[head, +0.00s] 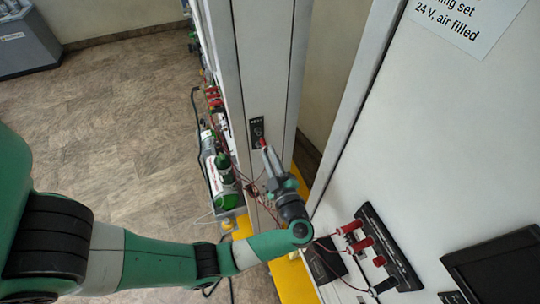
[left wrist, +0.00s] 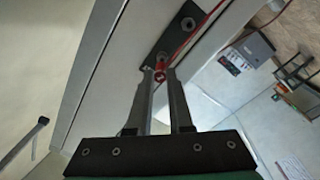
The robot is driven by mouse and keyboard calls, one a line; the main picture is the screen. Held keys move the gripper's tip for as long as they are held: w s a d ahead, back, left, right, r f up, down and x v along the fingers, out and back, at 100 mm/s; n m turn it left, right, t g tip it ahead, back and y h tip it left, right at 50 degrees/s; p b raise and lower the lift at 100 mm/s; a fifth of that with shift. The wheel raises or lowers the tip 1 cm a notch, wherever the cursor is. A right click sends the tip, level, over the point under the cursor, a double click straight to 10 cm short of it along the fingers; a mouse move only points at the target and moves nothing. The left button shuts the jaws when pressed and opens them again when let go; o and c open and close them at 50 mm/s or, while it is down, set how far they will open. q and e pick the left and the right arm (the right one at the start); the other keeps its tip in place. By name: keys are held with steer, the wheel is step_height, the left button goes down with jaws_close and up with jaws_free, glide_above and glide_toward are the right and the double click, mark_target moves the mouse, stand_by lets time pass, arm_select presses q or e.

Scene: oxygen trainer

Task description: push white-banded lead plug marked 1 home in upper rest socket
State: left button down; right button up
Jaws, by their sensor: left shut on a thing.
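My left gripper (head: 264,148) is shut on a red lead plug (head: 263,142), with its fingertips close to the black rest panel (head: 257,124) on the grey upright. In the left wrist view, the gripper's fingertips (left wrist: 161,78) close around the red plug (left wrist: 160,66) at one end of the black panel (left wrist: 172,37). A bare round socket (left wrist: 188,23) shows at the panel's other end. A red lead runs from the plug along the panel. The white band and the number cannot be made out. I cannot tell how deep the plug sits. My right gripper is out of view.
Several red plugs (head: 362,244) with leads stand in a black strip (head: 390,246) on the white cabinet at right. Open floor (head: 120,120) lies further left.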

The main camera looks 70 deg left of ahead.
arm_select(q)
steer(key=shift+a, duration=1.25)
steer(key=c, duration=0.7)
jaws_free()
steer(key=shift+c, duration=0.2)
steer(key=d+b, duration=0.2)
steer(key=d, duration=0.9)
steer(key=shift+s+d+f, duration=0.25)
